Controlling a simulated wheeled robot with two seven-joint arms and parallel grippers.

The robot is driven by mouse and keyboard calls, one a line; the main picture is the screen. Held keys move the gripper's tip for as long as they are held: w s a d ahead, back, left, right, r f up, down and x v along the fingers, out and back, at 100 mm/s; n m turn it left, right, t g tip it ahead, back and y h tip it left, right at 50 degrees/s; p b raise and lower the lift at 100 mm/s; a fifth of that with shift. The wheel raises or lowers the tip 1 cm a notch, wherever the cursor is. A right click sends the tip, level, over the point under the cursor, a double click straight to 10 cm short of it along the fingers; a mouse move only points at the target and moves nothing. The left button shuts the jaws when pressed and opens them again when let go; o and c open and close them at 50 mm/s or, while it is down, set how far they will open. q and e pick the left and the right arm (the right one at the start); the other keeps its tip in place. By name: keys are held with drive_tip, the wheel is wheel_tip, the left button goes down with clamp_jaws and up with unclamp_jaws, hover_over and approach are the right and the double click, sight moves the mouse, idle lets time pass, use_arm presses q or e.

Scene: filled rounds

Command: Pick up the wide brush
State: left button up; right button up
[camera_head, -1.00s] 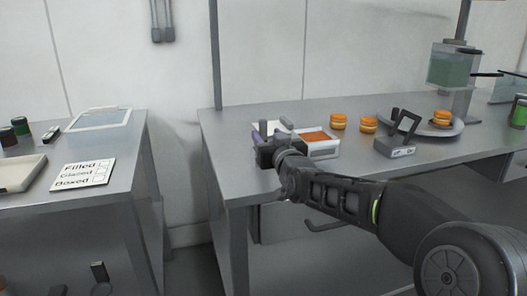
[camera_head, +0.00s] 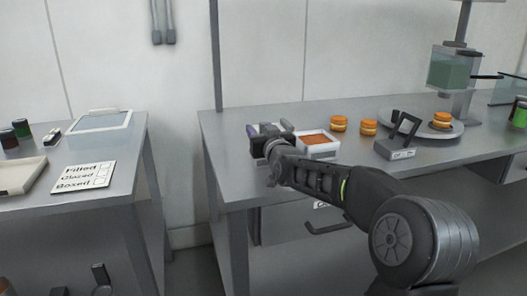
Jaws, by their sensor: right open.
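My right gripper (camera_head: 268,136) is at the left end of the right-hand metal table, over the spot just left of a white tray (camera_head: 318,150) with an orange-brown filling. Its jaws are open, and its body and wrist hide most of what lies beneath. A small purple-blue edge (camera_head: 251,131) shows at the gripper's left side; I cannot tell if it belongs to the wide brush. No wide brush can be clearly made out. My left gripper is not in view.
Orange rounds (camera_head: 338,123) sit behind the tray, and one lies on a grey plate (camera_head: 458,131). A dark frame on a grey base (camera_head: 395,150) and a green-filled dispenser (camera_head: 452,70) stand to the right. The left table (camera_head: 125,150) holds a lettered card (camera_head: 84,177); a gap separates the tables.

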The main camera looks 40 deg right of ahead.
drive_tip(key=shift+w, duration=0.2)
drive_tip(key=shift+c, duration=0.3)
clamp_jaws()
idle(0.4)
